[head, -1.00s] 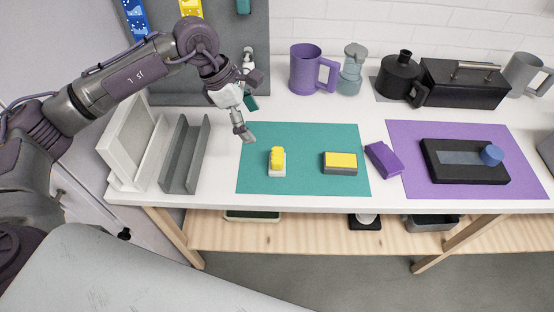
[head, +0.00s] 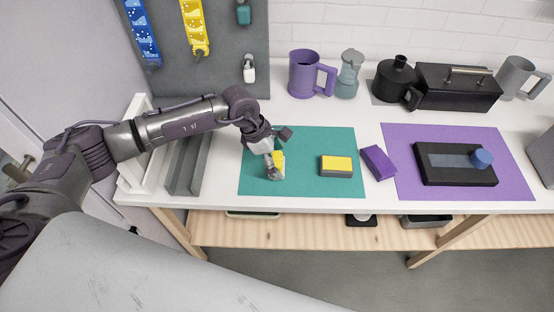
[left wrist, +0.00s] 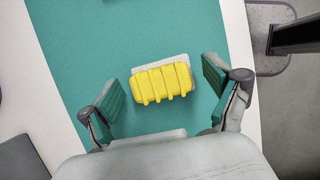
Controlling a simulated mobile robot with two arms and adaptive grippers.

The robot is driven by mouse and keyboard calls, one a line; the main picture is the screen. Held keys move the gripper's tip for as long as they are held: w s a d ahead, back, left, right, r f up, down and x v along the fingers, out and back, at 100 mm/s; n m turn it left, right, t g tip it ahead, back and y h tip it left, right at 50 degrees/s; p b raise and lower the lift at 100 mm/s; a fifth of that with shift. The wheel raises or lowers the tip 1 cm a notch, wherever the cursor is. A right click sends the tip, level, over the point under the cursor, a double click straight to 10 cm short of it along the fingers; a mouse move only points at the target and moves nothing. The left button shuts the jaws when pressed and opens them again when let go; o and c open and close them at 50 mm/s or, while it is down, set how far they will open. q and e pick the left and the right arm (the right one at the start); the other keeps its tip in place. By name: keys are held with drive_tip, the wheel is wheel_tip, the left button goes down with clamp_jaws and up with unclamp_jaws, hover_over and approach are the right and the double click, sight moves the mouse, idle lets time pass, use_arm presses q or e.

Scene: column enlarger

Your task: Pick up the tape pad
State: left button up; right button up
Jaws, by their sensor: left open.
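A yellow ribbed piece on a white textured base, which looks to be the tape pad (head: 279,158), lies on the teal mat (head: 312,143). My left gripper (head: 279,154) is above it in the head view and partly covers it. In the left wrist view the tape pad (left wrist: 162,83) lies between the two spread fingers of my left gripper (left wrist: 162,85), with teal mat showing on both sides. The fingers are open and do not touch it. My right gripper is in neither view.
A yellow-and-grey block (head: 336,166) sits to the right on the mat, then a purple block (head: 378,162). A purple mat (head: 510,150) bears a black tray. Grey holders (head: 187,163) stand left. Mugs and a black box line the back. The table's front edge is close.

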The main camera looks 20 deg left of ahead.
sight(278, 158)
use_arm(q)
drive_tip(key=c, duration=1.3)
drive_tip(key=shift+o, duration=0.2)
drive_tip(key=shift+w+r+b, duration=0.1)
drive_tip(key=shift+r+b, duration=0.45)
drive_tip(key=shift+r, duration=0.1)
drive_tip(key=r, duration=0.1)
drive_tip(key=r+b, duration=0.1)
drive_tip(key=shift+d+r+b, duration=0.2)
drive_tip(key=shift+r+b, duration=0.1)
drive_tip(key=shift+r, duration=0.1)
drive_tip(key=s+d+r+b, duration=0.3)
drive_tip(key=s+d+r, duration=0.3)
drive_tip(key=d, duration=0.3)
drive_tip(key=shift+d+r+b, duration=0.35)
drive_tip(key=shift+d+r, duration=0.05)
drive_tip(key=shift+r, duration=0.05)
drive_tip(key=o, duration=0.7)
drive_tip(key=shift+c, duration=0.2)
drive_tip(key=c, duration=0.9)
